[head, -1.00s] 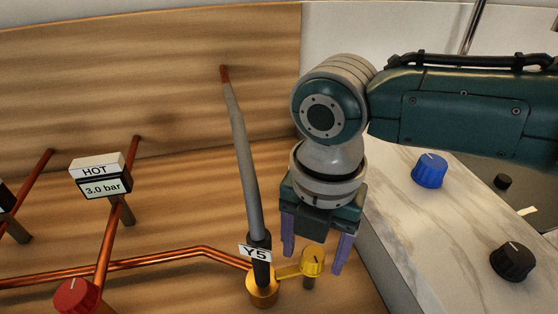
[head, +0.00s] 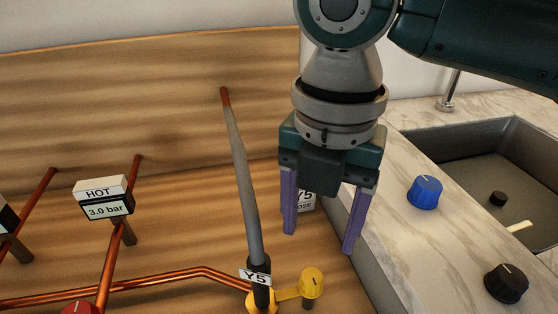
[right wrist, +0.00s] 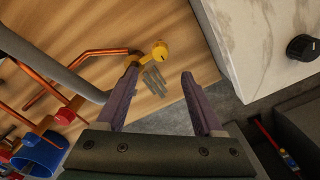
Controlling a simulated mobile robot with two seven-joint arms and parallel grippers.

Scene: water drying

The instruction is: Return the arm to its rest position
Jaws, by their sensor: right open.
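My right gripper (head: 321,238) is open and empty in the head view, its purple fingers pointing down in front of the wooden panel. It hangs right of the grey hose (head: 243,175) and above the yellow knob (head: 312,283), touching neither as far as I can see. My left gripper is not in view.
A marble counter (head: 390,215) with a blue knob (head: 424,192), a black knob (head: 506,283) and a sink (head: 480,160) lies to the right. Copper pipes (head: 150,276) and a HOT 3.0 bar gauge (head: 104,197) stand left. A blue container (right wrist: 38,152) shows in the wrist view.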

